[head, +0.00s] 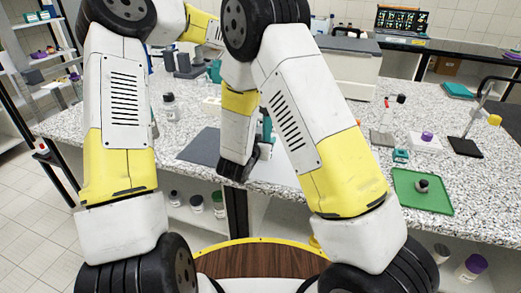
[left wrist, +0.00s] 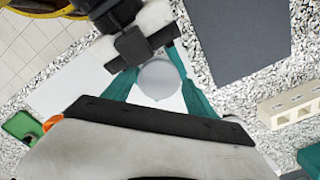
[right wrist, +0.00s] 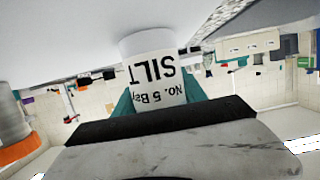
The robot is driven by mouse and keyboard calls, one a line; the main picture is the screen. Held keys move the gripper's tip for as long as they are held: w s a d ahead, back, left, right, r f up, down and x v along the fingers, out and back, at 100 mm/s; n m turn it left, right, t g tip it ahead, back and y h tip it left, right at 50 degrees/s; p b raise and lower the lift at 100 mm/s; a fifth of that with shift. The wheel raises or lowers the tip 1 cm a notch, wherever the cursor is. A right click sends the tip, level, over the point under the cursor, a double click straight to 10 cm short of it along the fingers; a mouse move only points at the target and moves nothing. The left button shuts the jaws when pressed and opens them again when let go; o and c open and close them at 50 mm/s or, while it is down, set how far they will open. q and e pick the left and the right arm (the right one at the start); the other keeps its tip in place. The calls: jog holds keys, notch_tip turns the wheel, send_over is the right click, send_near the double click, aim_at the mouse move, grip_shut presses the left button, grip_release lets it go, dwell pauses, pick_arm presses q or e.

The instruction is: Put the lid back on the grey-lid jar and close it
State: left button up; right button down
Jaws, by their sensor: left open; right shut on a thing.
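A white jar (right wrist: 155,65) labelled "SILT" and "No. 5 Bay" is between the teal fingers of my right gripper (right wrist: 157,98), which is shut on it. The right wrist picture is upside down, and my palm hides the jar's top. A round grey lid (left wrist: 158,80) shows from above in the left wrist view. The teal fingers of my left gripper (left wrist: 158,88) are open on either side of it. I cannot tell whether they touch it or whether it sits fully on the jar. In the head view my arms hide jar and lid.
A dark mat (head: 203,148) lies left of the work spot, beside a white surface (left wrist: 65,85). A green tray (head: 440,197) with a small dark object is to the right. A pale block with holes (left wrist: 292,107) is near the left gripper. An orange-banded grey cylinder (right wrist: 15,125) stands close by.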

pick_arm(q)
notch_tip(320, 180, up, 4)
jog(key=shift+s+r, duration=0.1)
jog(key=shift+r, duration=0.15)
jog(key=shift+c, duration=0.4)
jog(key=n, duration=0.3)
jog(key=shift+r, duration=0.35)
jog(key=n, duration=0.2)
jog(key=r+n, duration=0.1)
jog(key=n, duration=0.3)
jog(key=r+n, duration=0.1)
jog(key=n, duration=0.3)
jog(key=shift+r, duration=0.35)
jog(key=shift+f, duration=4)
